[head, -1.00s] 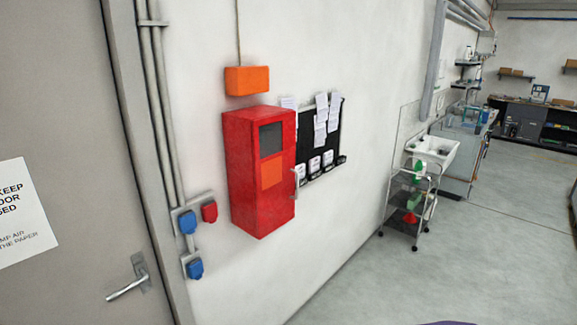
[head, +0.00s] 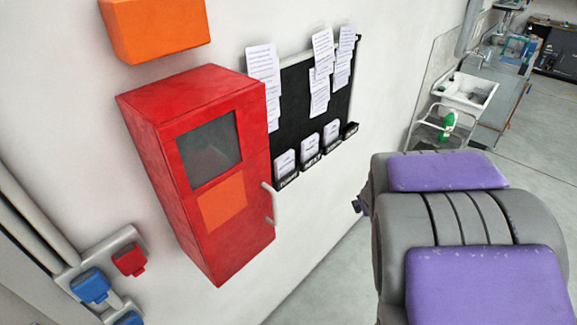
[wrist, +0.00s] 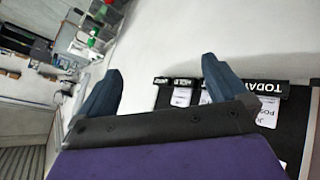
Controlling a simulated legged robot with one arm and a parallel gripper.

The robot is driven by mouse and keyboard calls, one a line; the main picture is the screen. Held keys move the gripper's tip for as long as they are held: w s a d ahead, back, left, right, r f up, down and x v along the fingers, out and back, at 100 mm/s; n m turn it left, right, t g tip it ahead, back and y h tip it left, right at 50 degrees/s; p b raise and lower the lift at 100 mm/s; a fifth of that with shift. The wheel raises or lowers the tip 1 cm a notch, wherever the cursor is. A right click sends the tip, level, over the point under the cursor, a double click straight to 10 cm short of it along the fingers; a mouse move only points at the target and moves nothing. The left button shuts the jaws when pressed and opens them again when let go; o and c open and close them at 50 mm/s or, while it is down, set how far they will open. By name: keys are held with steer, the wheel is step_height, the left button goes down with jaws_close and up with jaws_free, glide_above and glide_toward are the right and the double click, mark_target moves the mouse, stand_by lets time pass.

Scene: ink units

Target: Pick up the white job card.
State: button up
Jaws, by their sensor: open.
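White job cards stand in labelled black pockets along the bottom of a black wall board (head: 292,100). In the head view, one is in the left pocket (head: 285,164), one in the middle (head: 310,148) and one further right (head: 332,131). I cannot tell which one is meant. In the wrist view, a card (wrist: 271,110) shows by the TODAY label and another card (wrist: 182,96) by a pocket further left. My gripper (wrist: 160,82) is open and empty, with blue-grey fingers apart. The board lies beyond and beside its right finger, which hides part of the pockets.
A red cabinet (head: 205,165) with a handle sticks out from the wall just left of the board. An orange box (head: 155,28) is above it. Printed sheets (head: 322,70) hang on the board. A trolley (head: 428,128) and sink (head: 468,92) stand further right.

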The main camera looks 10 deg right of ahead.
steer(key=w+n+t+y, duration=0.1)
steer(key=w+n+t, duration=0.1)
steer(key=w, duration=0.4)
steer(key=n+t+y, duration=0.4)
steer(key=t+y, duration=0.1)
steer(key=y, duration=0.9)
glide_toward(287, 167)
steer(key=b+x, duration=0.1)
steer(key=x, duration=0.4)
steer(key=shift+r+b, duration=0.15)
steer(key=shift+b, duration=0.15)
steer(key=shift+w+a, duration=0.35)
steer(key=shift+a, duration=0.35)
steer(key=b+x, duration=0.1)
steer(key=x, duration=0.2)
steer(key=shift+w+d, duration=0.1)
steer(key=shift+w, duration=0.65)
steer(key=shift+a, duration=0.25)
